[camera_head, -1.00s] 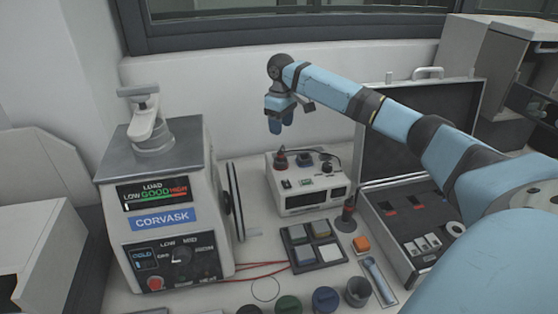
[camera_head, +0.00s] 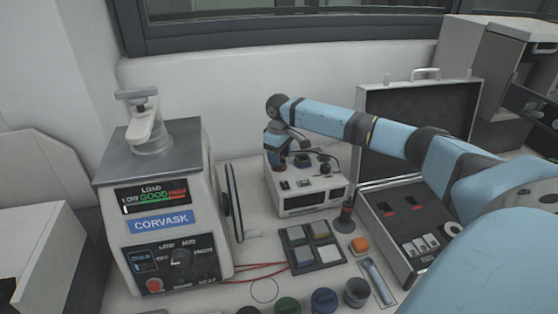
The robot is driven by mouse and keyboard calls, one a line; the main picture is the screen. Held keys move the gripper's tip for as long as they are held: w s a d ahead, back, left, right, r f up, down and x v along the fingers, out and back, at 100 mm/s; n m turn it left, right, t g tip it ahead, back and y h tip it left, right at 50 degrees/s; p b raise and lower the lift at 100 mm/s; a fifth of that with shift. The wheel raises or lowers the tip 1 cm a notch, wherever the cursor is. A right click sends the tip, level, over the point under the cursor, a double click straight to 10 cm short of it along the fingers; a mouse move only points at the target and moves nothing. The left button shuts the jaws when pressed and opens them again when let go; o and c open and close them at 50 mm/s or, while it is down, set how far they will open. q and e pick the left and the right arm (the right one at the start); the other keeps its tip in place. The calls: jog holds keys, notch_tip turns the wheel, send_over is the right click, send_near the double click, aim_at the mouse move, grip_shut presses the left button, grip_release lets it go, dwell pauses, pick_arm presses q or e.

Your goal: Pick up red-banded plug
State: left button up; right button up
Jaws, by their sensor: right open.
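A dark plug with a red band (camera_head: 279,165) stands at the left of the top of a small white instrument box (camera_head: 293,204). My right gripper (camera_head: 279,152) is open, pointing down, with its fingertips just above or around the plug's upper part. The fingers cover part of the plug, and I cannot tell whether they touch it. My left gripper is not in view.
A dark cable and connector (camera_head: 303,160) lie on the box near my right gripper. An open case (camera_head: 400,215) lies to the right. A tray of coloured pads (camera_head: 313,262) and several pots are in front.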

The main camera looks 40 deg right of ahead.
jog(key=c, duration=0.9)
